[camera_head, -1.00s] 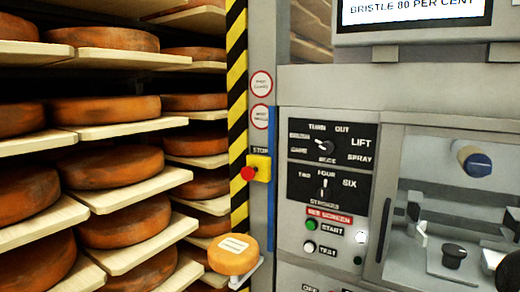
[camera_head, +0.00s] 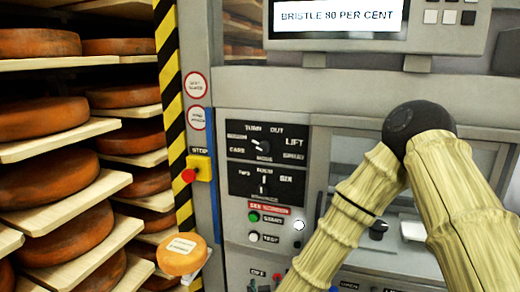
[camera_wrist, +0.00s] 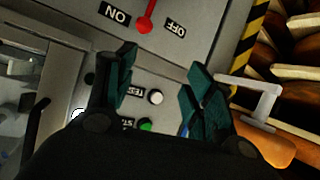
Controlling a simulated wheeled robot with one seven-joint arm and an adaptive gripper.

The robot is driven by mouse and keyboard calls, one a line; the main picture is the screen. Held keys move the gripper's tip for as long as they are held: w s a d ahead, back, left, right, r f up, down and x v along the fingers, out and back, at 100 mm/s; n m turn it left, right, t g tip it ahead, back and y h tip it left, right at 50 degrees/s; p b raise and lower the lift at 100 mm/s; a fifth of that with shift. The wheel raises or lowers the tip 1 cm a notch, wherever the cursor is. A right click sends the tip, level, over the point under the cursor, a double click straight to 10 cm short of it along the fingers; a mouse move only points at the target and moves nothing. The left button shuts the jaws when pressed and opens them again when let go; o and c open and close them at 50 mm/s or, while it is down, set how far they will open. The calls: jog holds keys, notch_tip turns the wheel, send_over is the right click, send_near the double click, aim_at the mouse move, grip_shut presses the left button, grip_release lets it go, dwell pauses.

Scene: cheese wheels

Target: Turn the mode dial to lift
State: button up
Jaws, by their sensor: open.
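The mode dial (camera_head: 262,147) is a small dark knob on the upper black plate of the control panel, in the head view. Labels ring it, with LIFT at its upper right. Its pointer seems to lean left, away from LIFT, but it is too small to be sure. My gripper (camera_wrist: 160,86) shows in the wrist view with its dark green fingers apart and nothing between them. It faces the lower panel, around the white TEST button (camera_wrist: 155,97) and green START button (camera_wrist: 146,125). The mode dial is not in the wrist view. My gripper is not seen in the head view.
A second dial (camera_head: 263,184) sits just below the mode dial. A red STOP button (camera_head: 189,175) stands out at the left. A red lever (camera_wrist: 147,15) lies between ON and OFF. A cheese wheel (camera_head: 182,254) rests on a small bracket; shelves of cheese fill the left.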

jog(key=w+a+r+t+h+p, duration=0.1)
jog(key=w+a+r, duration=0.1)
jog(key=r, duration=0.7)
jog(key=w+a+r+t+h+p, duration=0.1)
jog(key=w+r+t, duration=0.1)
jog(key=r, duration=0.6)
jog(key=m+t+h+p, duration=0.1)
jog(key=m+h+p, duration=0.2)
jog(key=h, duration=0.1)
send_near(262, 150)
jog(key=p+x, duration=0.5)
jog(key=x, duration=0.4)
jog(key=c, duration=1)
